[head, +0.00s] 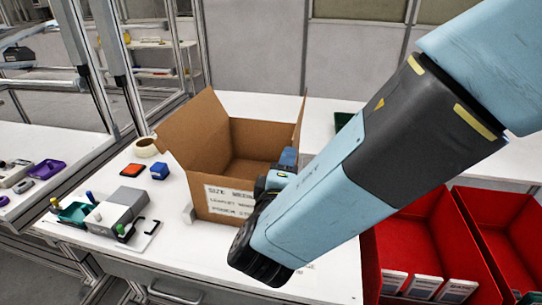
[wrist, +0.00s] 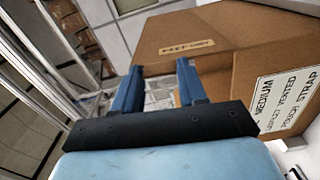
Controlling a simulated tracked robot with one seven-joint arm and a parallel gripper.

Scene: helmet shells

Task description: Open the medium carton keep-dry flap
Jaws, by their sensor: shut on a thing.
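The brown medium carton (head: 232,165) stands on the white bench with its top open. Its left flap (head: 192,128) leans outward and its right flap (head: 300,122) stands steeply up. In the wrist view a brown panel with a KEEP DRY label (wrist: 187,47) lies just past my fingers. The white size label (wrist: 284,98) is on the carton's front. In the head view my gripper (head: 280,172) partly hides the carton, and the grip itself is not clear.
Left of the carton are a tape roll (head: 146,147), a blue block (head: 160,171), an orange-red pad (head: 132,170) and a grey box (head: 122,207). Red bins (head: 425,235) stand at the right. A metal frame post (head: 112,60) rises at the left.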

